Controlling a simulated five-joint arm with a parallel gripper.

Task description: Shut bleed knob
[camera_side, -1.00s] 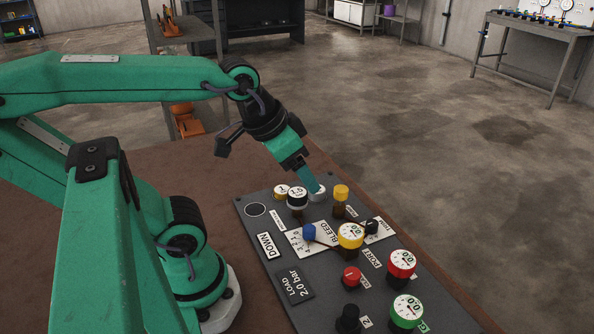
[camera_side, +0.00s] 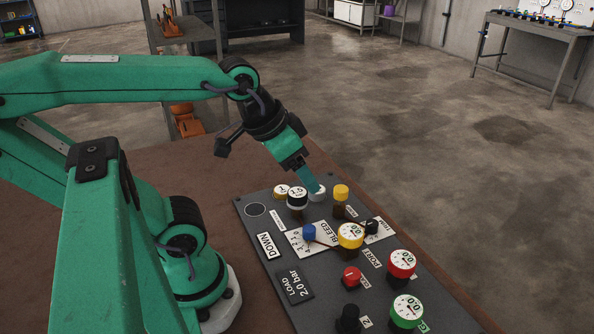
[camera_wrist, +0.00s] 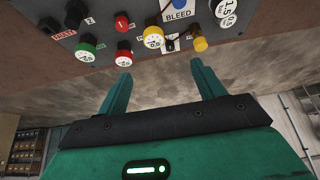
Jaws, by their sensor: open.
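The control panel (camera_side: 262,228) lies on the brown bench. Its BLEED plate (camera_side: 296,243) is white with a numbered scale, and a small blue knob (camera_side: 309,232) stands at that plate. The plate also shows at the top of the wrist view (camera_wrist: 178,14), where the knob is at best partly in frame. My gripper (camera_side: 310,183) is above the panel's far part, beyond the blue knob, by the white-topped gauges. In the wrist view my gripper's fingers (camera_wrist: 163,84) are wide apart with nothing between them. Whether a fingertip touches a gauge cannot be told.
Close around the blue knob stand a yellow gauge (camera_side: 351,235), a yellow knob (camera_side: 341,192) and a white-faced gauge (camera_side: 297,197). A red gauge (camera_side: 402,263), a green gauge (camera_side: 407,310) and a red knob (camera_side: 351,276) stand nearer the camera.

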